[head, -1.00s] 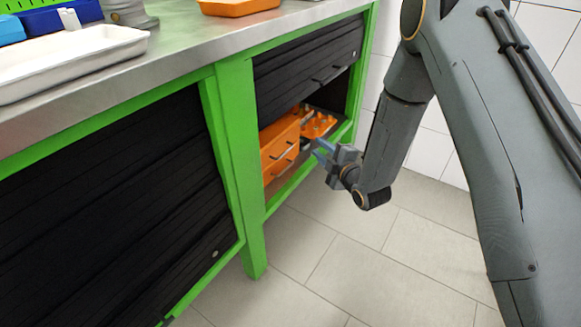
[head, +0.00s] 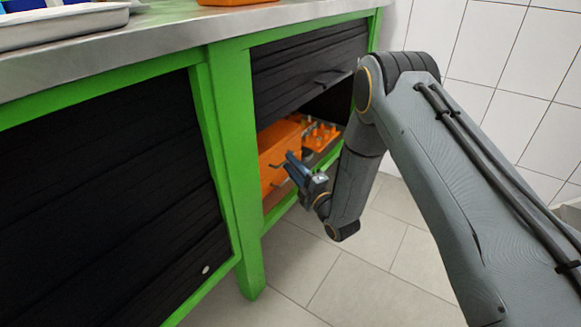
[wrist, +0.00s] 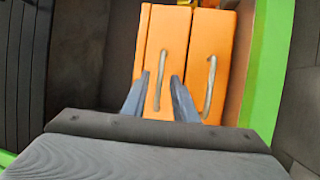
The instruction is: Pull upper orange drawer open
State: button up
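The upper orange drawer (head: 275,146) is in the open cabinet bay, its front facing me. In the wrist view, turned sideways, the upper drawer (wrist: 148,45) is the left of two orange fronts. Its grey bar handle (wrist: 161,75) shows between my fingers. The lower drawer (wrist: 216,50) is to the right, with its own handle (wrist: 210,88). My gripper (wrist: 158,85) is open, with one finger on each side of the upper handle. The head view shows my gripper (head: 291,167) in front of the drawers, partly hiding them. Contact with the handle cannot be told.
A green frame (head: 237,160) borders the bay, and a black roller shutter (head: 300,72) hangs partly lowered above. An orange holder with several small fittings (head: 321,134) lies behind, to the right. The steel worktop (head: 165,42) is above. Floor in front is clear.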

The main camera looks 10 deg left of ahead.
jog(key=shift+w+a+r, duration=0.1)
jog(key=shift+w+a, duration=0.2)
grip_shut()
dwell(1.3)
